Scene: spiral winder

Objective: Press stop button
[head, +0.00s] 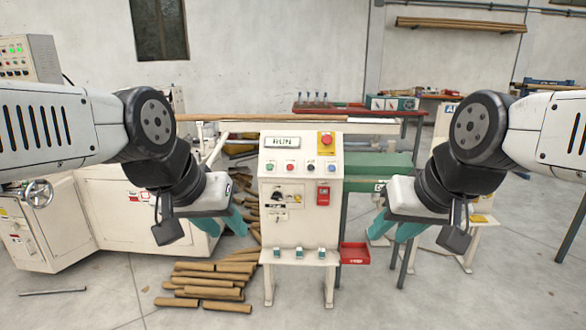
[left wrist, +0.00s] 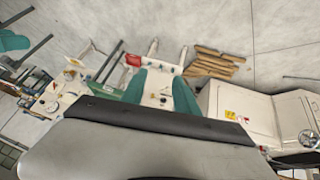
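The cream control panel (head: 301,222) stands upright in the middle of the head view, with a display reading RUN. Below the display is a row of small buttons, including a red button (head: 290,168). A larger red button on a yellow plate (head: 327,141) is at its upper right. I cannot read the button labels. My left gripper (head: 222,224) is open and empty, left of the panel, its teal fingers apart. In the left wrist view the fingers (left wrist: 160,90) are spread, with part of the panel between them. My right gripper (head: 395,229) is open and empty, right of the panel.
Cardboard tubes (head: 208,283) lie on the floor at the panel's left. A red tray (head: 354,253) sits at its lower right. A white machine (head: 120,212) with a handwheel stands at left, and a green machine (head: 375,172) behind. The floor at front right is clear.

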